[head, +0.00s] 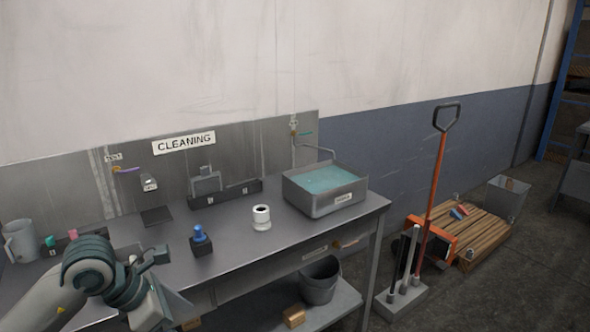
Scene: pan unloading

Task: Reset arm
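My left arm comes in from the lower left, and my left gripper (165,295) hangs over the front edge of the grey workbench (225,240). Its fingers are partly hidden by the wrist and the frame's lower edge, so I cannot tell whether they are open. I see nothing clearly held in it. My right gripper is not in view. A grey metal pan (312,207) with teal liquid stands at the right end of the bench, away from the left gripper.
A black block with a blue knob (200,241) and a white cylindrical part (262,218) stand mid-bench. A grey jug (20,241) is at the far left. A bucket (320,280) sits on the lower shelf. A shovel (435,190) and pallet (468,228) stand right.

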